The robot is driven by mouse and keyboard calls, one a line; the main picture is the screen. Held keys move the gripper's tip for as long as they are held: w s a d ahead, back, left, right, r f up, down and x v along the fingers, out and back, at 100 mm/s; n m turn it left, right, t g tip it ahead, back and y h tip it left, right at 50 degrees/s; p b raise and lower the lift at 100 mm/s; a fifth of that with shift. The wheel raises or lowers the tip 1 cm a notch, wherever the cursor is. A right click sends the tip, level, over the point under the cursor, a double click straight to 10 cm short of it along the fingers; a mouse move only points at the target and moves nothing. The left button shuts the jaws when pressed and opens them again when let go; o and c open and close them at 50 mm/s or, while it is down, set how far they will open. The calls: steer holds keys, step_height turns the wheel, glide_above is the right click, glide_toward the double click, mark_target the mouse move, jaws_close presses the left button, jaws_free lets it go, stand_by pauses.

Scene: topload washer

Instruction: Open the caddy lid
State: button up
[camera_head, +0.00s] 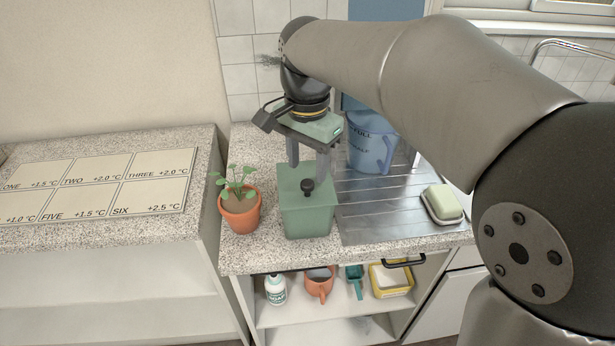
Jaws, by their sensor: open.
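The green caddy (306,221) stands on the speckled counter, left of the metal drainer. Its green lid (289,180) appears closed, with a black knob (308,186) on it. My gripper (308,171) points down over the caddy. Its two grey fingers are open and apart, with nothing seen between them. The fingertips appear near the lid, behind or above the knob; the exact gap cannot be told. The back part of the lid is partly hidden by the fingers.
A potted plant (240,208) stands close to the caddy's left. A blue jug (373,146) is behind right, and a soap dish (441,205) lies right on the drainer (385,208).

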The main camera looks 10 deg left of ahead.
mark_target(308, 182)
steer(key=shift+f, duration=2)
